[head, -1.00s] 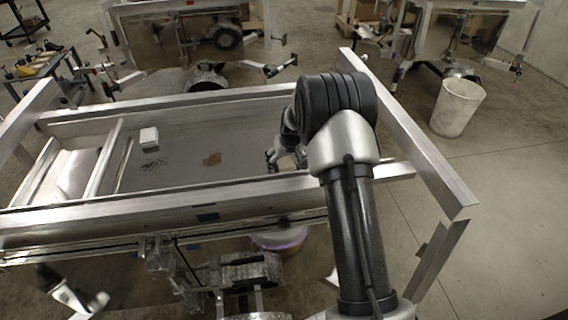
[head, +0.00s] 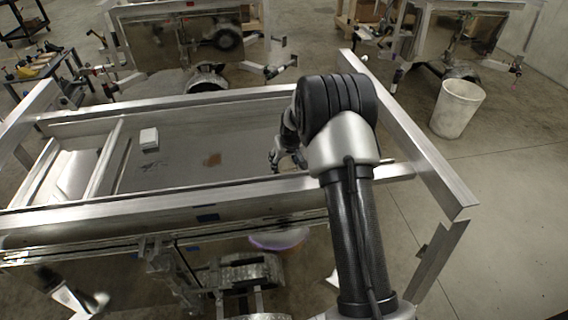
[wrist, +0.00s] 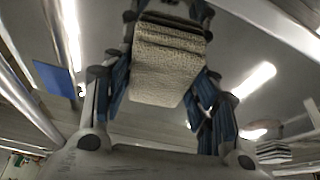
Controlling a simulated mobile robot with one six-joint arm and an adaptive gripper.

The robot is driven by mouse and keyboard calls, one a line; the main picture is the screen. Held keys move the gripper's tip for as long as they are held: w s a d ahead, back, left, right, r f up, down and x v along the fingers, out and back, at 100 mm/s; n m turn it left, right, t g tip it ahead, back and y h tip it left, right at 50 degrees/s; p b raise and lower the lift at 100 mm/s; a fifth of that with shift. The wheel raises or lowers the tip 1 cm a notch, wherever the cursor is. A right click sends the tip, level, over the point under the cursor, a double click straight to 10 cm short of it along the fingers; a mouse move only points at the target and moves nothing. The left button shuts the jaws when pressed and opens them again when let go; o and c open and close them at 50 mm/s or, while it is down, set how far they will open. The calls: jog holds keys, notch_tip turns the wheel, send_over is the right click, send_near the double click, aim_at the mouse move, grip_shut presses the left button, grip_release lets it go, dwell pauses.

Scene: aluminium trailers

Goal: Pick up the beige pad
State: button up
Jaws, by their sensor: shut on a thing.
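The beige pad (wrist: 168,65) is a thick, textured block in the upper middle of the wrist view. My gripper (wrist: 170,22) is shut on it, with a dark, blue-lined finger on each side. In the head view my gripper (head: 287,157) is partly hidden behind my own arm, over the right part of the trailer bed (head: 185,177). The pad cannot be made out in the head view.
The trailer's metal rail (head: 120,212) runs along the near side. A white bin (head: 457,108) stands on the floor at right.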

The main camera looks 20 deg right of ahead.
aim_at(285, 161)
jog(key=shift+s+p, duration=0.1)
jog(key=shift+p, duration=0.25)
jog(key=shift+r, duration=0.3)
notch_tip(285, 161, up, 20)
jog(key=shift+f+p, duration=0.15)
jog(key=shift+p, duration=0.5)
jog(key=o, duration=0.4)
jog(key=c, duration=0.4)
